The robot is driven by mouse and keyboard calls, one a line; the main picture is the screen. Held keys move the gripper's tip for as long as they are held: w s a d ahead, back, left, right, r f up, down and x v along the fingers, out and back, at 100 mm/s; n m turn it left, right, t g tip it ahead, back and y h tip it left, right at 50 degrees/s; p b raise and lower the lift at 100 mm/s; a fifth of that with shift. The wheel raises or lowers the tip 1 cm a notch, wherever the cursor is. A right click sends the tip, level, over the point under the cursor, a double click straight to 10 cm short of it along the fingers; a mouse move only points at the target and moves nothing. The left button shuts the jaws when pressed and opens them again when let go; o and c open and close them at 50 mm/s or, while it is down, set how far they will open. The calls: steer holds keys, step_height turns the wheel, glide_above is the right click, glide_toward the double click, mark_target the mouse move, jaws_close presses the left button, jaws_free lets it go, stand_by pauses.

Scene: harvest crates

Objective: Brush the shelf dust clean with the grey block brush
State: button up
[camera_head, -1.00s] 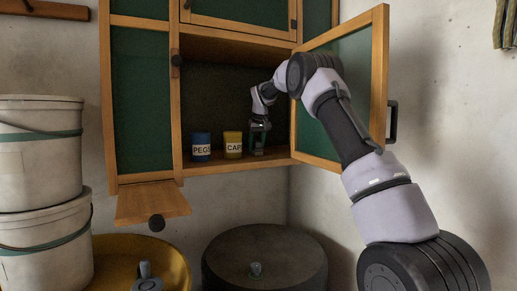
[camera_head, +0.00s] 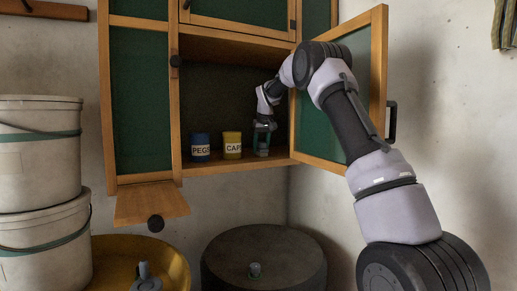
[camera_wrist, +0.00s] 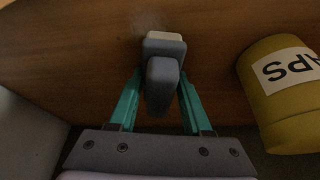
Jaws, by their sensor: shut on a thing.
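My gripper (camera_wrist: 155,105) is shut on the grey block brush (camera_wrist: 164,47), which sits between its two green fingers in the wrist view. The brush's pale front end points down at the wooden cabinet shelf (camera_wrist: 60,50). A faint pale smudge of dust (camera_wrist: 152,20) shows on the shelf just beyond the brush. In the head view my gripper (camera_head: 263,140) is inside the open cabinet, low over the right part of the shelf (camera_head: 215,168). I cannot tell whether the bristles touch the wood.
A yellow tin marked CAPS (camera_head: 232,146) stands just left of my gripper, with a blue tin marked PEGS (camera_head: 200,147) beyond it. Stacked white buckets (camera_head: 40,150) stand at the left.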

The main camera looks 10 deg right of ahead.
mark_target(265, 143)
steer(key=shift+s+d+f, duration=0.1)
steer(key=shift+s+d, duration=0.3)
steer(key=shift+s, duration=0.8)
steer(key=shift+s+d, duration=0.35)
steer(key=shift+s, duration=0.85)
steer(key=shift+s+d+f, duration=0.1)
steer(key=shift+s+d, duration=0.3)
steer(key=shift+s, duration=0.8)
steer(key=shift+w+a+r, duration=0.1)
steer(key=shift+w+a, duration=0.1)
steer(key=shift+w, duration=0.5)
steer(key=shift+w+a+r, duration=0.1)
steer(key=shift+w+a, duration=0.15)
steer(key=shift+w, duration=0.4)
steer(key=shift+w+a+r, duration=0.1)
steer(key=shift+w+a, duration=0.1)
steer(key=shift+w, duration=0.5)
steer(key=shift+w+a+f, duration=0.1)
steer(key=shift+w+a, duration=0.25)
steer(key=shift+w, duration=0.7)
steer(key=shift+w+a+f, duration=0.15)
steer(key=shift+w+a, duration=0.2)
steer(key=shift+w, duration=0.75)
steer(key=shift+w+a+f, duration=0.1)
steer(key=shift+w+a, duration=0.25)
steer(key=shift+w, duration=0.7)
steer(key=shift+r, duration=3.05)
steer(key=shift+r, duration=1.5)
